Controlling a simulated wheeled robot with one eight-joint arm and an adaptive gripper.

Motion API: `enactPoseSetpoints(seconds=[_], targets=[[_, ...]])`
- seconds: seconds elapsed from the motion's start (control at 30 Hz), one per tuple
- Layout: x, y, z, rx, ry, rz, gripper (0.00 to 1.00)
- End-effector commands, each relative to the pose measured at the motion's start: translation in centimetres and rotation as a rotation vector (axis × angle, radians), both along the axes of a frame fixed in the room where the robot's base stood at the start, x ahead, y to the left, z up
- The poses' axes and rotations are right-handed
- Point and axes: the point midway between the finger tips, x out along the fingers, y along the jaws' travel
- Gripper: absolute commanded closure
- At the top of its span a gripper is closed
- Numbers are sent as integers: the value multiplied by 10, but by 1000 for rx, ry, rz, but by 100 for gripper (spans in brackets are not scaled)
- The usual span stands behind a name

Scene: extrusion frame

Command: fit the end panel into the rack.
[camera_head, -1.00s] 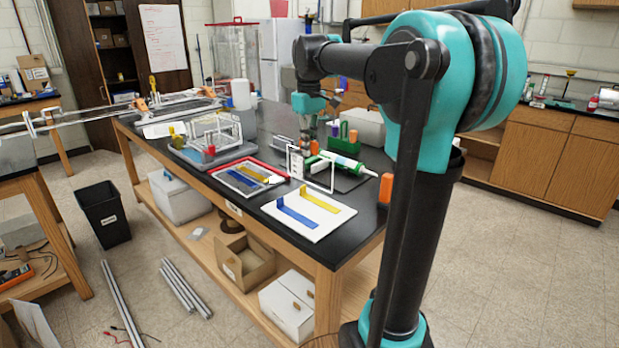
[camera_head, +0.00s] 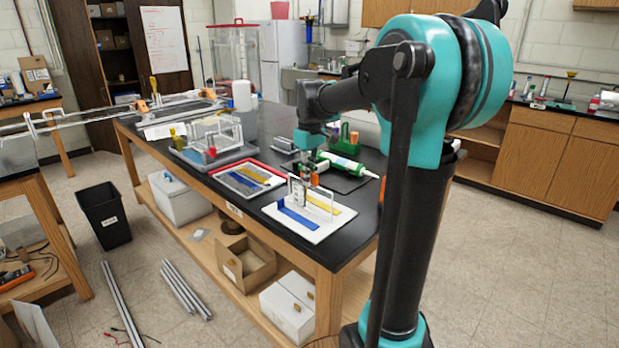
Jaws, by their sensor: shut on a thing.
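My gripper (camera_head: 308,176) is shut on the end panel (camera_head: 332,204), a thin upright pale frame with an open middle. The panel is above or on the white board (camera_head: 319,236), which has a blue strip (camera_head: 298,219) and a yellow strip; I cannot tell whether it touches. The panel partly covers the yellow strip. What looks like the rack, a pale wire-like frame (camera_head: 222,123) on a grey base (camera_head: 190,155), stands further left and back on the bench, apart from the panel. My fingertips are too small to see clearly.
A red-rimmed tray (camera_head: 237,189) with blue and yellow strips lies between the rack and the board. A green and white tube (camera_head: 347,163) lies on a dark mat behind the panel. The black bench top's front edge is close to the board.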

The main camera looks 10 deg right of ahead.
Motion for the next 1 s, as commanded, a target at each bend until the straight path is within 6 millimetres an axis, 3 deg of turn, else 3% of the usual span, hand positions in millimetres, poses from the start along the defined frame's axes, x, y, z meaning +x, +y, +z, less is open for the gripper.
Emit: enactPoseSetpoints(seconds=[0.07,0.1,0.27,0.67,1.0], targets=[[0,0,-2,0,0,0,100],[0,0,-2,0,0,0,91],[0,0,-2,0,0,0,72],[0,0,5,0,0,0,72],[0,0,67,0,0,0,72]])
